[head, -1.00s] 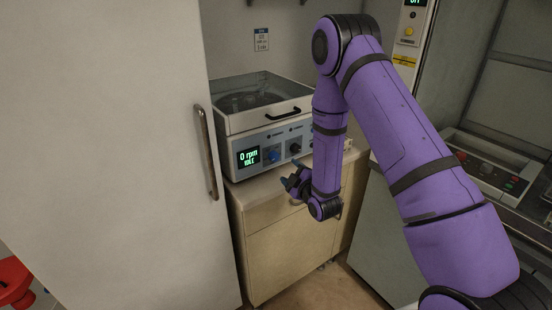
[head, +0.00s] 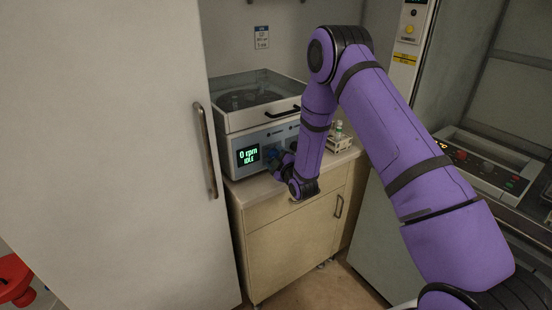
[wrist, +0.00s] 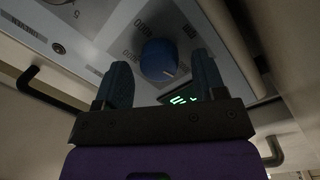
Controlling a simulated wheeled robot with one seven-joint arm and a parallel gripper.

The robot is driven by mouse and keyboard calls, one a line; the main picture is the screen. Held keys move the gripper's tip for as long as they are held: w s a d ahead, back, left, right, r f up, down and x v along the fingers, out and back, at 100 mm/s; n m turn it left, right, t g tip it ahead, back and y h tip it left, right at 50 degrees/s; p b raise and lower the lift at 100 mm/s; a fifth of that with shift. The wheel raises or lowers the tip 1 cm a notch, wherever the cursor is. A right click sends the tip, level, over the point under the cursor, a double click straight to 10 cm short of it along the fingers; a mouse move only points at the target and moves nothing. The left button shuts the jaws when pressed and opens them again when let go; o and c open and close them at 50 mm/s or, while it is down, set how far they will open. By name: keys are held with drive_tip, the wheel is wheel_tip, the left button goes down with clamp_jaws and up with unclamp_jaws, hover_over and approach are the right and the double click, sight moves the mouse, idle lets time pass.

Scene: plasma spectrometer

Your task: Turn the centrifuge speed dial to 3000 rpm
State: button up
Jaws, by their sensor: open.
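The centrifuge (head: 238,123) stands on a cabinet top with its lid down. Its display (head: 248,155) reads "0 rpm IDLE". The blue speed dial (wrist: 159,58) shows in the wrist view, with a pale pointer mark and printed numbers around it. My gripper (head: 277,158) is at the front panel. In the wrist view my gripper (wrist: 163,82) is open, with one finger on each side of the dial. Whether the fingers touch the dial I cannot tell. In the head view the gripper mostly hides the dial.
A tall white door with a handle (head: 206,150) stands close on the left. A small rack (head: 340,141) is on the cabinet top (head: 250,188), right of the centrifuge. Other equipment with a button panel (head: 487,165) stands on the right.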

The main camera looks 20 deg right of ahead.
drive_tip(key=shift+w, duration=0.15)
drive_tip(key=shift+c, duration=0.5)
drive_tip(key=c, duration=0.8)
